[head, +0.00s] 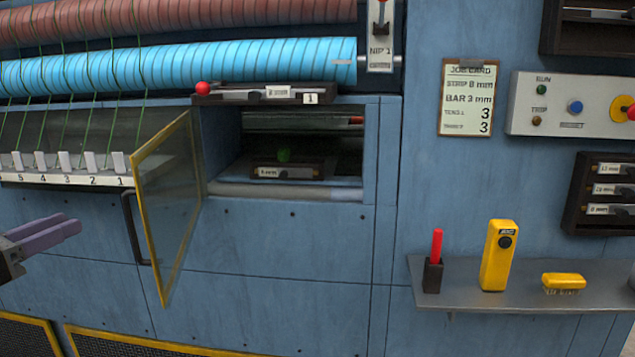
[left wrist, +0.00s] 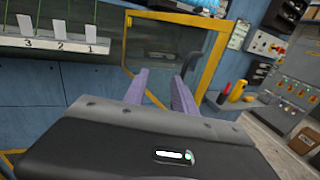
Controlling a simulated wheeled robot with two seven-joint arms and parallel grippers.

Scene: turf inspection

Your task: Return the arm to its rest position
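My left gripper (head: 70,223) reaches in from the left edge of the head view, in front of the blue machine panel. Its two purple fingers point right, toward the open yellow-framed door (head: 168,210), with a clear space between them and the frame. In the left wrist view the fingers of the left gripper (left wrist: 159,77) stand apart with nothing between them, and the door's yellow frame (left wrist: 128,45) shows beyond. Most of the left arm is outside the head view. My right gripper is in neither view.
A numbered white rail (head: 65,178) runs above my gripper. A grey shelf (head: 520,296) at right carries a red marker, a yellow device and a yellow block.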

